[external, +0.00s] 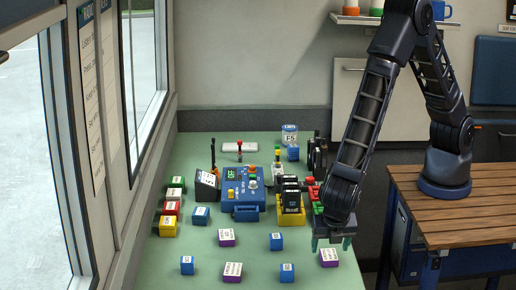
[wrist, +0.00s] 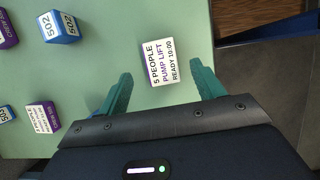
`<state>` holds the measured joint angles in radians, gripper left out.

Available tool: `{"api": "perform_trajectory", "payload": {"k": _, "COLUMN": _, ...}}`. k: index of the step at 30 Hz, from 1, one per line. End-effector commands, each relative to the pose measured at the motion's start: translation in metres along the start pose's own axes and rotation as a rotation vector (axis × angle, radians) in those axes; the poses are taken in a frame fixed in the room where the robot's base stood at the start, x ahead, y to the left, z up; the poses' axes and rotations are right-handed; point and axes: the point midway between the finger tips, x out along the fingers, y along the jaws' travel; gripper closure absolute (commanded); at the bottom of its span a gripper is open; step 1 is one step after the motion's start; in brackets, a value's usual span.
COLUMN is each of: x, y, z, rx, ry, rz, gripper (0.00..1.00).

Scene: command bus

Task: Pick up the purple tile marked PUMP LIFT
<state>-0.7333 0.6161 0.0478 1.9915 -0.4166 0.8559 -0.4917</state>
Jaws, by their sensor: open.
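The purple tile marked PUMP LIFT (wrist: 162,63) lies on the green table near its right edge in the wrist view. Its white face reads "5 PEOPLE, PUMP LIFT, READY 10:00". It also shows in the external view (external: 328,258) at the front right of the table. My gripper (wrist: 160,86) is open and empty, with teal fingers. The tile lies beyond and between the lines of the two fingertips in the wrist view, apart from both. In the external view my gripper (external: 332,243) hangs above and just behind the tile.
Other purple tiles (external: 233,271) and blue blocks (external: 276,241) lie to the left on the green table (external: 190,248). A blue control box (external: 243,190) and a yellow-based holder (external: 291,215) stand farther back. The table's right edge is close to the tile.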

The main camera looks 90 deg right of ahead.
Motion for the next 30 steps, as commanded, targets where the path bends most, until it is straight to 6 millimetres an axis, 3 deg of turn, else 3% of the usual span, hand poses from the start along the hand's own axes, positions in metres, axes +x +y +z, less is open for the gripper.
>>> {"api": "perform_trajectory", "payload": {"k": 7, "x": 0.031, "y": -0.002, "z": -0.001, "rx": 0.0, "ry": -0.001, "rz": -0.002, "gripper": 0.33}}
{"api": "perform_trajectory", "payload": {"k": 16, "x": 0.036, "y": -0.002, "z": -0.001, "rx": 0.0, "ry": 0.0, "rz": 0.0, "gripper": 0.33}}
{"api": "perform_trajectory", "payload": {"k": 17, "x": 0.036, "y": -0.002, "z": -0.001, "rx": 0.0, "ry": 0.0, "rz": 0.0, "gripper": 0.35}}
{"api": "perform_trajectory", "payload": {"k": 24, "x": 0.036, "y": -0.002, "z": -0.001, "rx": 0.0, "ry": 0.0, "rz": 0.0, "gripper": 0.82}}
{"api": "perform_trajectory", "payload": {"k": 30, "x": 0.036, "y": -0.002, "z": -0.001, "rx": 0.0, "ry": 0.0, "rz": 0.0, "gripper": 0.82}}
